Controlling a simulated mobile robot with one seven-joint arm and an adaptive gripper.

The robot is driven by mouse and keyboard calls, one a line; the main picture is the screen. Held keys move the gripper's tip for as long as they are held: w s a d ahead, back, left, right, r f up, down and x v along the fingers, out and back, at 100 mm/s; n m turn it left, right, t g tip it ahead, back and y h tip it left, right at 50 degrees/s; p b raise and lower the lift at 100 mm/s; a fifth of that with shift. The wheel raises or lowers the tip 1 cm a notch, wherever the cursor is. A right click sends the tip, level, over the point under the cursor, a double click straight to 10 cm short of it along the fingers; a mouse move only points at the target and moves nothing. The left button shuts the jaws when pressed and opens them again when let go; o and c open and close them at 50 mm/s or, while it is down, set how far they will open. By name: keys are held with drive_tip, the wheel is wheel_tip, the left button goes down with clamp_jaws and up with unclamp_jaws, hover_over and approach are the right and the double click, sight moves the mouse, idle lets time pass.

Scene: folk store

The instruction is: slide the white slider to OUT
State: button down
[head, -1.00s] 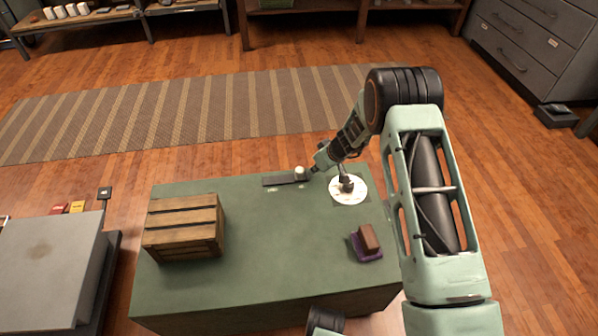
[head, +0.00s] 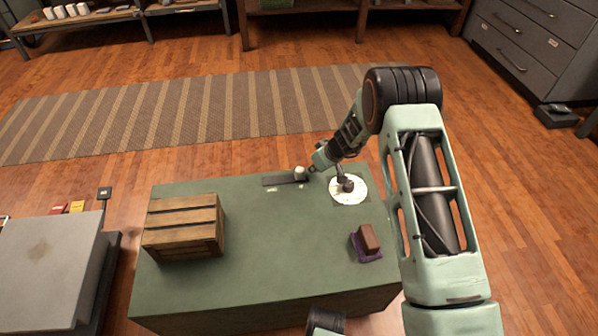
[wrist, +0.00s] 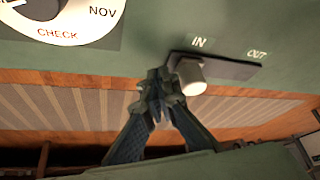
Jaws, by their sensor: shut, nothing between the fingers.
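The white slider (head: 300,172) stands on a dark track (head: 275,181) at the far edge of the green table. In the wrist view the white slider (wrist: 191,80) is at the IN end of the track (wrist: 232,69). The OUT label (wrist: 257,54) is by the other end, which looks bare. My gripper (wrist: 163,82) is shut and empty, with its fingertips right beside the slider, on the side away from OUT. I cannot tell whether they touch it. In the head view my gripper (head: 311,170) is just right of the slider.
A white dial (head: 354,196) with a dark knob is close to the right of my gripper; it also shows in the wrist view (wrist: 85,38). A wooden crate (head: 183,228) and a brown block (head: 369,238) on a purple base stand on the table (head: 270,260). The table's middle is clear.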

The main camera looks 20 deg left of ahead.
drive_tip(key=shift+s+a+b, duration=0.2)
drive_tip(key=shift+s+a, duration=0.5)
drive_tip(key=shift+a, duration=0.7)
drive_tip(key=shift+s+a+b, duration=0.15)
drive_tip(key=shift+s+a, duration=0.5)
drive_tip(key=shift+a, duration=0.8)
drive_tip(key=shift+s+a+b, duration=0.2)
drive_tip(key=shift+s+a, duration=0.5)
drive_tip(key=shift+a, duration=0.7)
drive_tip(key=shift+d, duration=0.1)
drive_tip(key=shift+w+d+f+b, duration=0.15)
drive_tip(key=shift+w+d+b, duration=0.2)
drive_tip(key=shift+d+b, duration=0.25)
drive_tip(key=shift+w+d, duration=0.1)
drive_tip(key=shift+d, duration=0.15)
wheel_tip(320, 180, up, 9)
drive_tip(key=p, duration=0.5)
